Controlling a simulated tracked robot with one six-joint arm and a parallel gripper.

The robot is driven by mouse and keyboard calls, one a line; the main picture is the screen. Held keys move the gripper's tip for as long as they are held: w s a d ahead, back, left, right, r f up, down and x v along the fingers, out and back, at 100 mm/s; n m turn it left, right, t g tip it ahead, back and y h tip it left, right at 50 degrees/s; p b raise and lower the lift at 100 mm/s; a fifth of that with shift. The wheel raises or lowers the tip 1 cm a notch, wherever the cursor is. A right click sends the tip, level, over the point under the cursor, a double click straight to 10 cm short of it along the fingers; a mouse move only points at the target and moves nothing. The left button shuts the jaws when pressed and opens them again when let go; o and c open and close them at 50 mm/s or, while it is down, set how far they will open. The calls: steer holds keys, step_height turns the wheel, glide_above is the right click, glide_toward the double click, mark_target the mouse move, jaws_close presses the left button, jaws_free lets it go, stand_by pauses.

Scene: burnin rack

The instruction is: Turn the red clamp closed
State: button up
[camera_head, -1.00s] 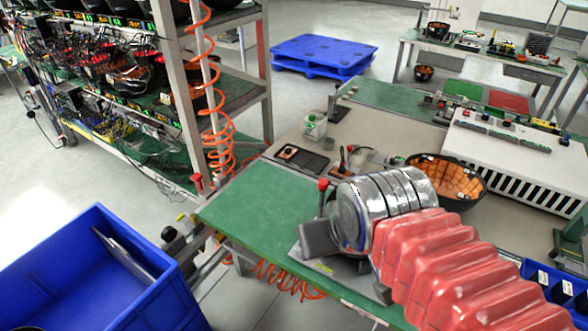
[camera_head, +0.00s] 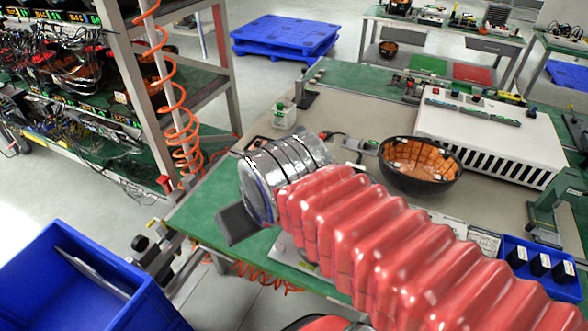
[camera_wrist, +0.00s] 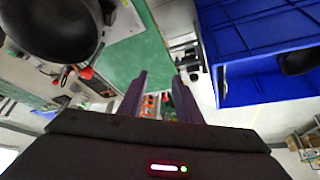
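A red knob (camera_wrist: 86,73) on a thin stem shows in the wrist view, at the edge of the green bench mat, left of my fingers. A smaller red-tipped part (camera_wrist: 65,77) is beside it. I cannot tell which is the clamp, or its turn position. In the head view my arm covers that part of the bench. My gripper (camera_wrist: 159,80) has its two dark fingers apart with nothing visibly held between them, and it is clear of both red parts. In the head view only a grey part of it shows over the bench's front edge.
A blue crate (camera_head: 75,285) is at front left. A rack (camera_head: 222,100) with an orange coiled hose (camera_head: 183,110) stands left. A white box (camera_head: 490,135) is at back right.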

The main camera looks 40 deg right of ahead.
steer(key=shift+o, duration=0.2)
steer(key=shift+o, duration=1.2)
steer(key=shift+w+d+r, duration=0.3)
steer(key=shift+w+r, duration=0.05)
steer(key=shift+w, duration=0.05)
steer(key=w+d+r+n+g, duration=0.2)
steer(key=w+d, duration=0.4)
steer(key=d, duration=0.3)
steer(key=w+d+r+n+g, duration=0.2)
steer(key=w+d+n+g, duration=0.1)
steer(key=w+d, duration=0.4)
steer(key=d, duration=0.3)
steer(key=shift+r+g, duration=0.25)
steer(key=shift+g, duration=0.05)
steer(key=shift+d+f, duration=0.1)
steer(key=shift+f, duration=0.1)
step_height(320, 180, down, 14)
steer(key=shift+r, duration=0.25)
steer(key=shift+c, duration=0.4)
